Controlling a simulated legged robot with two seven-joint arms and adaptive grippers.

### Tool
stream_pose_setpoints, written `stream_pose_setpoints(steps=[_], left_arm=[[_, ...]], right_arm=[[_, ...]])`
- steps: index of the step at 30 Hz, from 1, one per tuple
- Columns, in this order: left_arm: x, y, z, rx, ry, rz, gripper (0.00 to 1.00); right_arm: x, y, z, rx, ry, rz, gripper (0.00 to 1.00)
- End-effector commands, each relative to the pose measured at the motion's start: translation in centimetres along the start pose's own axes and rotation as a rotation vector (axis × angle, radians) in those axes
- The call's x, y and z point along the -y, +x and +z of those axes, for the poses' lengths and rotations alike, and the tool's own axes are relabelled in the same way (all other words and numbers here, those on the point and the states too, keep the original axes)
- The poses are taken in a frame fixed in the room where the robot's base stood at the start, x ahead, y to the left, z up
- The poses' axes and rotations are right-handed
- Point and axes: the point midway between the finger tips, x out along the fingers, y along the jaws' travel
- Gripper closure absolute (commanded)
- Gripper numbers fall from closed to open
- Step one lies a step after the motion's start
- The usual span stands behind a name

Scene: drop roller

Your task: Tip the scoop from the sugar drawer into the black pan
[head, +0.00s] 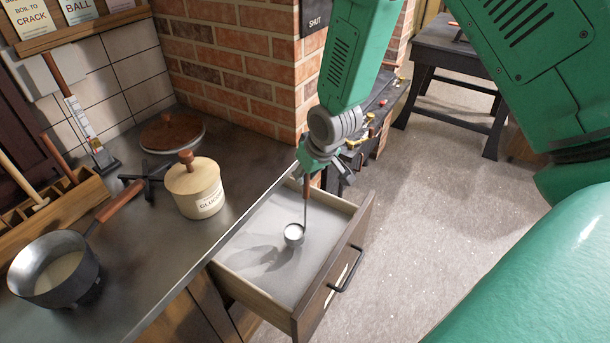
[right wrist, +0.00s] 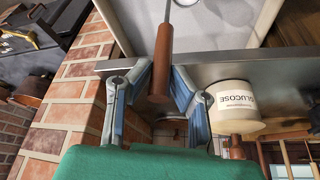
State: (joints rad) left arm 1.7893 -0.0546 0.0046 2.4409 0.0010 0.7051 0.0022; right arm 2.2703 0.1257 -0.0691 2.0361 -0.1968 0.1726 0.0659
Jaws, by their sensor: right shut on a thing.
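My right gripper (head: 312,168) is shut on the wooden handle of the scoop and hangs over the open sugar drawer (head: 345,232). The scoop's small metal cup (head: 293,236) points down on a thin stem, looks level and shows white inside. It is over the pale sugar; I cannot tell whether it touches it. In the right wrist view, the brown handle (right wrist: 162,72) stands between the fingers. The dark pan (head: 58,278), with a wooden handle and cream-coloured contents, stands at the counter's left front. My left gripper is not in view.
A lidded glucose jar (head: 196,190) stands on the counter between drawer and pan. A wooden-lidded pot (head: 170,133) is at the back. A wooden rack (head: 65,205) lines the left. A brick wall (head: 245,60) rises behind the drawer. The floor at right is clear.

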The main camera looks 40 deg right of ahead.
Motion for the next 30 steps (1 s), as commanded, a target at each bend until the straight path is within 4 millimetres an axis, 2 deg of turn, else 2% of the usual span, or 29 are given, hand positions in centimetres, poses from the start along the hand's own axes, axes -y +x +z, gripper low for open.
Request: stream_pose_setpoints(steps=[1, 20, 30], left_arm=[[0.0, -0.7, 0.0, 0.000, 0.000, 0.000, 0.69], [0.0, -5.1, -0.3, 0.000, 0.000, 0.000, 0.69], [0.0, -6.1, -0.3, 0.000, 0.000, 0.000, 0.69]], right_arm=[[0.0, -0.7, -0.3, -0.001, 0.000, 0.000, 1.00], [0.1, -5.3, -2.3, 0.000, 0.000, 0.000, 1.00], [0.1, -7.5, -3.2, -0.001, 0.000, 0.000, 1.00]])
